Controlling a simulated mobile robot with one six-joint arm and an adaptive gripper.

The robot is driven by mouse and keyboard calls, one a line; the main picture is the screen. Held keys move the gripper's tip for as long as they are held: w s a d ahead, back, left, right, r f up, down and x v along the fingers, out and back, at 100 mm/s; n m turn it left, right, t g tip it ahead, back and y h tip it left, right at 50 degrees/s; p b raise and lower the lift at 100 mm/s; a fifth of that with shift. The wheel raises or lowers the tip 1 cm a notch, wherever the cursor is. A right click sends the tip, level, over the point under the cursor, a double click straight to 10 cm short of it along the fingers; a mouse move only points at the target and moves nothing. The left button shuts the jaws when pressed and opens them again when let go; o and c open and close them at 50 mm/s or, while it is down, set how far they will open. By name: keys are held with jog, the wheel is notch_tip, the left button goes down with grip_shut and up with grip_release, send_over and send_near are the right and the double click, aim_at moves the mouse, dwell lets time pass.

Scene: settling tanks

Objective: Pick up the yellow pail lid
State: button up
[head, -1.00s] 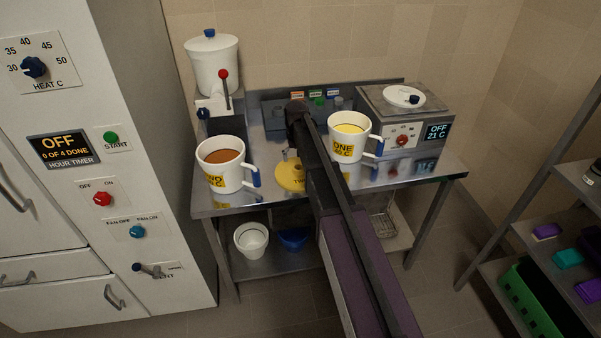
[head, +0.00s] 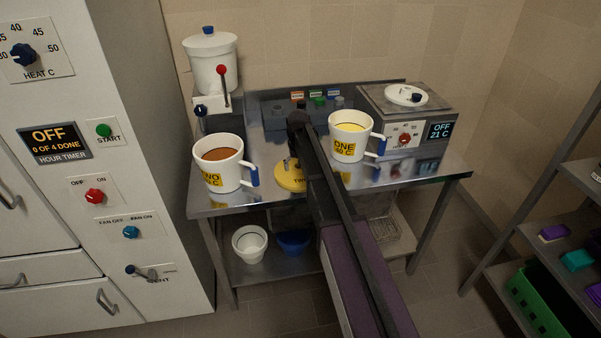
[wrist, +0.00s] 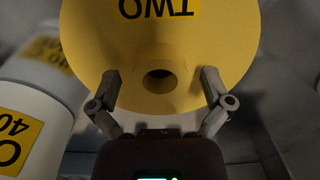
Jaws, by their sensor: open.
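The yellow pail lid (head: 286,179) lies on the steel table between the two white pails, partly hidden by my arm in the head view. In the wrist view the lid (wrist: 215,40) fills the upper middle, with an upside-down "TWO" label and a round raised knob with a dark hole at its centre. My gripper (wrist: 160,82) is open, with one finger on each side of the knob. Gaps show between the fingers and the knob; I cannot tell whether the tips touch the lid.
Pail TWO (head: 221,165), with brown contents, stands left of the lid. Pail ONE (head: 349,137), with yellow contents, stands to the right. A lidded white pot (head: 212,62) is behind left, and a steel heater box (head: 403,118) is at right. Bowls (head: 250,243) sit on the lower shelf.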

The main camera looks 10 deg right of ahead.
dwell(0.3)
jog(key=c, duration=1.2)
jog(key=shift+r, duration=0.1)
notch_tip(320, 180, up, 3)
jog(key=p, duration=0.3)
jog(key=shift+r, duration=0.15)
jog(key=s+a, duration=0.1)
jog(key=s, duration=0.4)
jog(key=s+a+r+p, duration=0.1)
jog(key=s, duration=0.4)
jog(key=s+a+p, duration=0.1)
jog(key=s, duration=0.4)
jog(key=shift+s+a+r, duration=0.25)
jog(key=shift+s+a, duration=0.05)
jog(key=shift+a, duration=0.05)
